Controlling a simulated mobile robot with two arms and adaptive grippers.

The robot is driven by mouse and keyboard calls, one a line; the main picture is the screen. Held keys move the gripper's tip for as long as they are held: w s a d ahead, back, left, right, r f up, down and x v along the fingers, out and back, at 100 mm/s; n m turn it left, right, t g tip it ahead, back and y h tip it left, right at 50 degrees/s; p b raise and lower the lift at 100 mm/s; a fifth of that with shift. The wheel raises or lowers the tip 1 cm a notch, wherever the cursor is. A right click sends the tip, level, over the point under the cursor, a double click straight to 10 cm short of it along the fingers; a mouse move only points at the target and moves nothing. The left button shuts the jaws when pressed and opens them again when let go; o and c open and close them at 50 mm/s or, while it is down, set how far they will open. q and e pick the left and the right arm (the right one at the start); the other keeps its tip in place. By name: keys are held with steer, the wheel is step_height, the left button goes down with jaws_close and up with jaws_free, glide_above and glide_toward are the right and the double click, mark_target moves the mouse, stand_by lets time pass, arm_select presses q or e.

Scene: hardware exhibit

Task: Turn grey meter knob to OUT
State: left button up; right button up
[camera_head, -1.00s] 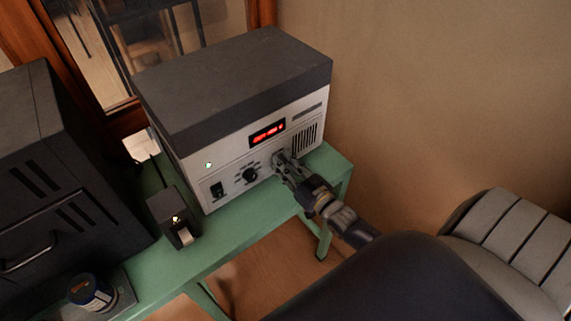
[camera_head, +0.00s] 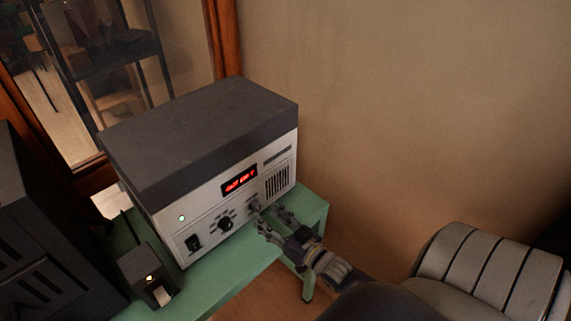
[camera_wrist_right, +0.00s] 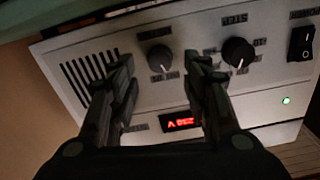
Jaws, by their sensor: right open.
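The meter (camera_head: 205,208) is a box with a dark top and a pale front. Its grey knob (camera_head: 254,206) sits right of a black knob (camera_head: 226,224), below the lit red display. My right gripper (camera_head: 274,217) is open and empty just in front of the grey knob. In the right wrist view, which shows the panel upside down, the grey knob (camera_wrist_right: 159,57) lies between the two spread fingers, apart from both. The labels around it are too small to read surely, so I cannot tell its setting. My left gripper is not in view.
The meter stands on a green table (camera_head: 238,277) close to a wall. A small black box (camera_head: 146,275) stands in front of its left end. A large dark cabinet (camera_head: 50,255) is at the left. A black rocker switch (camera_wrist_right: 301,43) is on the panel.

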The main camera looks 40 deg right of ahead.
steer(key=s, duration=0.8)
steer(key=shift+d, duration=0.3)
steer(key=shift+w, duration=0.1)
steer(key=s+a+f+g+h, duration=0.1)
steer(key=s+f+g, duration=0.4)
steer(key=f, duration=0.9)
steer(key=s+a+f+g, duration=0.1)
steer(key=s+f+g, duration=0.4)
steer(key=f, duration=1)
steer(key=s+a+f+n+g, duration=0.1)
steer(key=s+a+f+g, duration=0.2)
steer(key=s+f, duration=0.4)
steer(key=s+a+f+n+g, duration=0.2)
steer(key=s+a+f+g, duration=0.2)
steer(key=s, duration=1.1)
step_height(320, 180, down, 3)
steer(key=shift+s+a+f, duration=0.15)
steer(key=shift+s+a, duration=0.15)
steer(key=shift+a, duration=0.1)
